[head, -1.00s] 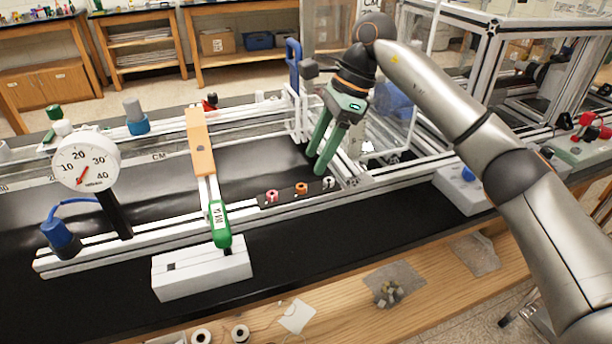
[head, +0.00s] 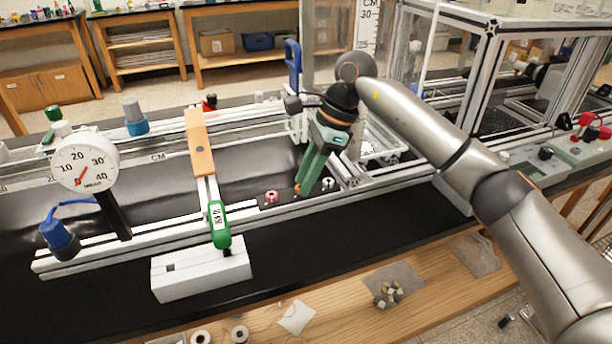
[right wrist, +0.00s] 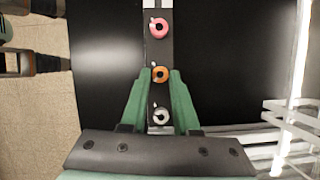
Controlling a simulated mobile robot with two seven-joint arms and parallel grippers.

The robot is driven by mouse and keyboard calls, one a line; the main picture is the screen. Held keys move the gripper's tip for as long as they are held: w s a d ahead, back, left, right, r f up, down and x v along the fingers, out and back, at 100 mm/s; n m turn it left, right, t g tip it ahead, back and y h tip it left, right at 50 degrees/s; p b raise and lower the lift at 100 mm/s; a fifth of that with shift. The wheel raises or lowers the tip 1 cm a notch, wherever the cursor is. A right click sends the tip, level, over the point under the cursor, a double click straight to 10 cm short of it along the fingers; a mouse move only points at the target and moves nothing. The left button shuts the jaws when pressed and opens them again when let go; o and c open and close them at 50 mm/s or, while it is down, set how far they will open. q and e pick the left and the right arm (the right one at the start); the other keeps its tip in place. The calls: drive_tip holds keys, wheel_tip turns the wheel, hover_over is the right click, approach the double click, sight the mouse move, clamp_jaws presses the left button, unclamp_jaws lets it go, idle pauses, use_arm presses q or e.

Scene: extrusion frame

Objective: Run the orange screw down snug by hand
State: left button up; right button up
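The orange screw (right wrist: 160,74) has a round head and stands in a dark strip (right wrist: 160,100), between a pink screw (right wrist: 159,28) and a white screw (right wrist: 161,117). My right gripper (right wrist: 159,73) reaches down over the strip with its green fingers on either side of the orange screw head. In the right wrist view a small gap seems to show on each side of the head, so the fingers look open around it. In the head view the right gripper (head: 302,190) mostly hides the orange screw.
A white rail frame (head: 130,233) surrounds the strip. A dial gauge (head: 84,163), an orange bar with a green-handled tool (head: 219,225) and a white block (head: 201,270) stand to the left. A blue clamp handle (head: 293,66) rises behind.

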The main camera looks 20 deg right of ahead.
use_arm(q)
drive_tip(key=shift+f, duration=0.1)
use_arm(e)
clamp_jaws()
use_arm(q)
drive_tip(key=shift+a, duration=0.1)
use_arm(e)
drive_tip(key=shift+m, duration=0.3)
